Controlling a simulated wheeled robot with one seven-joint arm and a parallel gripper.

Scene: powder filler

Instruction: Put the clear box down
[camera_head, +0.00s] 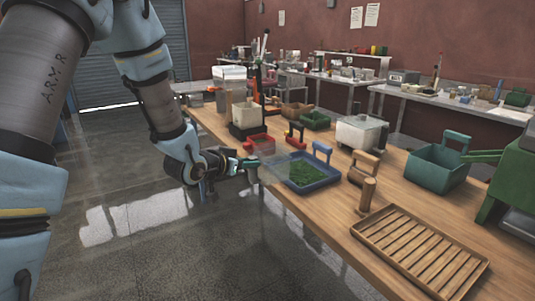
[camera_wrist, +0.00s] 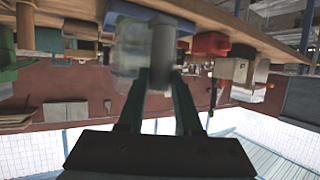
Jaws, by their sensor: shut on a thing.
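My gripper (camera_head: 246,164) is shut on the clear box (camera_head: 273,170) at the table's near left edge. The box is see-through and faint, and it overlaps the left end of the blue tray in the head view. I cannot tell whether it touches the table. In the wrist view my gripper (camera_wrist: 162,75) has its two green fingers around a grey upright part, with the clear box (camera_wrist: 128,48) around and behind it. That view is tilted over and the box's base is hard to make out.
A wooden-handled tool (camera_head: 366,195) stands near the slatted tray. Bare wood shows between them.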

